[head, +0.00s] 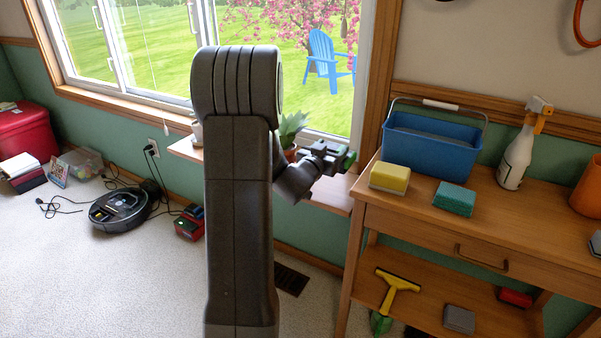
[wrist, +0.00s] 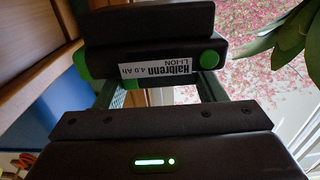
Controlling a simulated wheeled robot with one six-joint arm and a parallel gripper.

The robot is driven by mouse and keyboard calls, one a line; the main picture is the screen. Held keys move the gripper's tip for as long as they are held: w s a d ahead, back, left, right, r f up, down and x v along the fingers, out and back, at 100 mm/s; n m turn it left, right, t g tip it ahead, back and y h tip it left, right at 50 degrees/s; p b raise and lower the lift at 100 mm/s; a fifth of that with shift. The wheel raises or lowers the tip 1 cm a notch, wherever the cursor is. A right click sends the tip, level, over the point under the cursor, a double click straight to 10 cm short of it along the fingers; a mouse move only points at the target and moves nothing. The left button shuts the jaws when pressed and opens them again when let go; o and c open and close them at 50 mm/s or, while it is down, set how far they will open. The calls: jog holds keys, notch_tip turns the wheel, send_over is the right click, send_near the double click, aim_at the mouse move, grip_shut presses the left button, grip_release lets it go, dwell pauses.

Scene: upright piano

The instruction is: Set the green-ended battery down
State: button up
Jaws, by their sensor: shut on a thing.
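The battery appears held above the wooden window ledge (head: 332,195). My arm hides part of the ledge.
A potted plant (head: 291,128) stands close behind my gripper. The wooden table (head: 425,220) at right holds a blue bucket (head: 430,145), a yellow sponge (head: 390,177), a teal sponge (head: 455,199) and a spray bottle (head: 518,155). A robot vacuum (head: 118,209) and cables lie on the floor.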

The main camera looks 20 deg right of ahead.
notch_tip(320, 180, down, 8)
jog(key=b, duration=0.2)
jog(key=shift+b, duration=0.4)
jog(key=shift+f, duration=0.2)
jog(key=o, duration=1.3)
jog(key=shift+r, duration=0.15)
jog(key=shift+s+a, duration=0.25)
jog(key=shift+a, duration=0.1)
jog(key=p+v, duration=0.1)
jog(key=v, duration=1)
jog(key=shift+p, duration=0.4)
